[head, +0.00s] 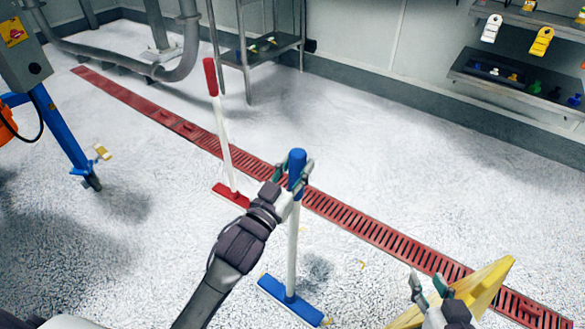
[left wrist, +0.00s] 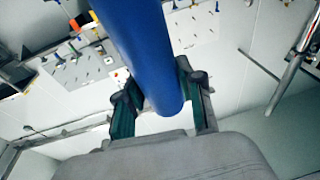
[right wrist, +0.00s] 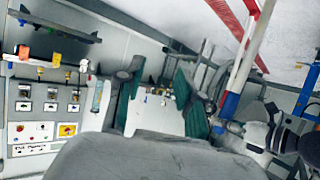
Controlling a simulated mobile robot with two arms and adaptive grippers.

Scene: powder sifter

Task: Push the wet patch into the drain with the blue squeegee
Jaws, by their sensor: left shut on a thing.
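The blue squeegee stands nearly upright in the head view, with a blue grip (head: 297,160), a white pole and a blue head (head: 290,301) low at the floor. My left gripper (head: 293,182) is shut on its blue grip, which also shows in the left wrist view (left wrist: 145,50). The drain (head: 370,237) is a long red slotted grate running diagonally behind the squeegee. A darker grey spot (head: 317,266) lies between the squeegee head and the drain; I cannot tell whether it is the wet patch or shadow. My right gripper (head: 432,288) is open and empty.
A red squeegee (head: 222,140) stands upright beside the drain. A yellow board-like object (head: 480,289) is by my right gripper. A blue-legged stand (head: 62,135) is at left, a metal rack (head: 262,48) at the back, shelves (head: 515,82) at right. The floor around the grate is mostly open.

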